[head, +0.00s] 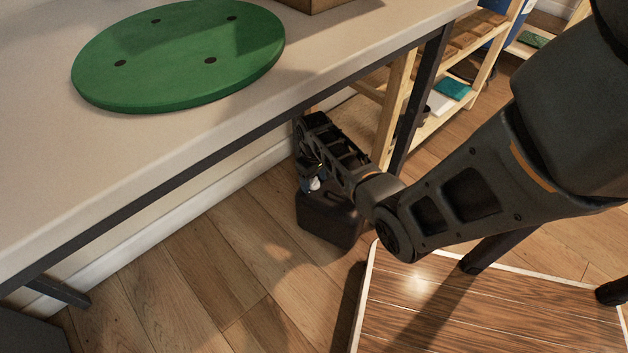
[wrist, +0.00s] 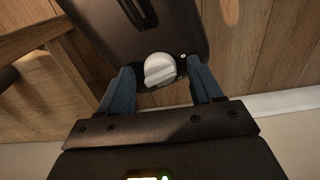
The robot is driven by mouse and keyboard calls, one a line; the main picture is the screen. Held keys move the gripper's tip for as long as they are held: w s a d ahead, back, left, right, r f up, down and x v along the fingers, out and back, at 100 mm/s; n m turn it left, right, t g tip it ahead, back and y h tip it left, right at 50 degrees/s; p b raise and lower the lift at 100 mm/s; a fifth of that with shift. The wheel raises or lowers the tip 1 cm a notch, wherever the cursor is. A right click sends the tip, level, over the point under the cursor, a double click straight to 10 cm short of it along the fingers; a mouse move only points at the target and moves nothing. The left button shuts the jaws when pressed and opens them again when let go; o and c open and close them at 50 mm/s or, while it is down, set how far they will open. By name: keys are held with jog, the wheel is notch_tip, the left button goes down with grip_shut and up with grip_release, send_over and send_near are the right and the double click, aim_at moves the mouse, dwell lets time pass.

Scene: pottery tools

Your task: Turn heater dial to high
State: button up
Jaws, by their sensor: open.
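The heater (head: 330,220) is a dark box on the wooden floor, under the table's edge in the head view. In the wrist view the heater (wrist: 190,35) fills the upper middle, and its white round dial (wrist: 160,70) with a raised grip bar faces the camera. My gripper (wrist: 162,82) is open, with one blue-grey finger on each side of the dial. A gap shows between the dial and each finger. In the head view my gripper (head: 310,182) is at the heater and partly hidden by my arm. The dial's markings cannot be read.
A table (head: 40,190) with a green round board (head: 180,50) stands above and to the left. A wooden shelf (head: 450,90) and a dark table leg (head: 418,100) are behind. A low wood-topped surface (head: 480,310) lies front right. Floor is clear at the front middle.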

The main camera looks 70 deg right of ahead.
jog(key=c, duration=1.1)
jog(key=shift+o, duration=0.2)
